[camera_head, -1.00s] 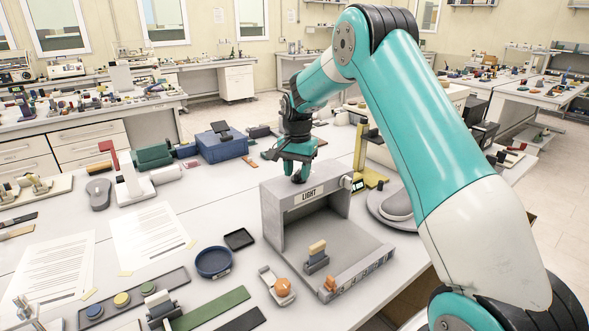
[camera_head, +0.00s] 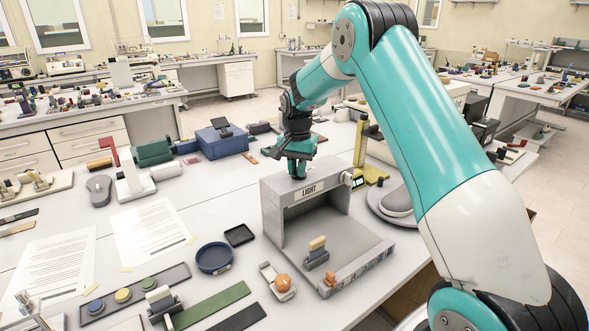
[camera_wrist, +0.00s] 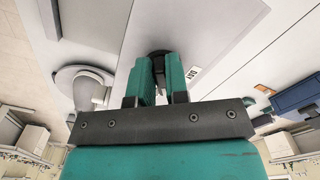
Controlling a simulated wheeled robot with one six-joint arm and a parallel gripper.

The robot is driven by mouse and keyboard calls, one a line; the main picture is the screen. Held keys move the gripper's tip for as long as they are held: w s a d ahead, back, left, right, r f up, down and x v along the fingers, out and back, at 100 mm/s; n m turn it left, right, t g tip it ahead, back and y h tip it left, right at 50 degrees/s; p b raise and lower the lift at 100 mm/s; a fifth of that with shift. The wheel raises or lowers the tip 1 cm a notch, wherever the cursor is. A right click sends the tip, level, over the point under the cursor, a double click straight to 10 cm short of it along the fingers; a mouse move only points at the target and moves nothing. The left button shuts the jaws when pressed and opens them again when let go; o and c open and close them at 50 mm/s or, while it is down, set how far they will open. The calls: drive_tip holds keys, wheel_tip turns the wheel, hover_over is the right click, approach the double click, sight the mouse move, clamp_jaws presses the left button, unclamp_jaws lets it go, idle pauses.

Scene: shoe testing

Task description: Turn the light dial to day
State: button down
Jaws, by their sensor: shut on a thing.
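The grey light box (camera_head: 272,218) stands on the bench with a LIGHT label (camera_head: 309,190) on its upper front. In the wrist view the green fingers (camera_wrist: 160,80) close around the dial. A small white label (camera_wrist: 195,73) with dark letters, which seem to read DAY, lies beside the right finger. The dial's pointer direction cannot be made out.
A yellow stand (camera_head: 362,150) with a small display is close behind the box on the right. A blue dish (camera_head: 214,258) and a black tray (camera_head: 239,236) lie left of the box.

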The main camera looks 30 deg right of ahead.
drive_tip(key=n, duration=0.3)
drive_tip(key=d+n, duration=0.1)
drive_tip(key=n, duration=0.1)
drive_tip(key=shift+s+r+n, duration=0.1)
drive_tip(key=shift+n, duration=0.3)
drive_tip(key=n, duration=0.5)
drive_tip(key=shift+d+r, duration=0.1)
drive_tip(key=shift+d, duration=0.1)
drive_tip(key=shift+n, duration=0.3)
drive_tip(key=c, duration=1.1)
unclamp_jaws()
wheel_tip(320, 180, up, 17)
drive_tip(key=b, duration=0.3)
drive_tip(key=shift+a+r, duration=0.1)
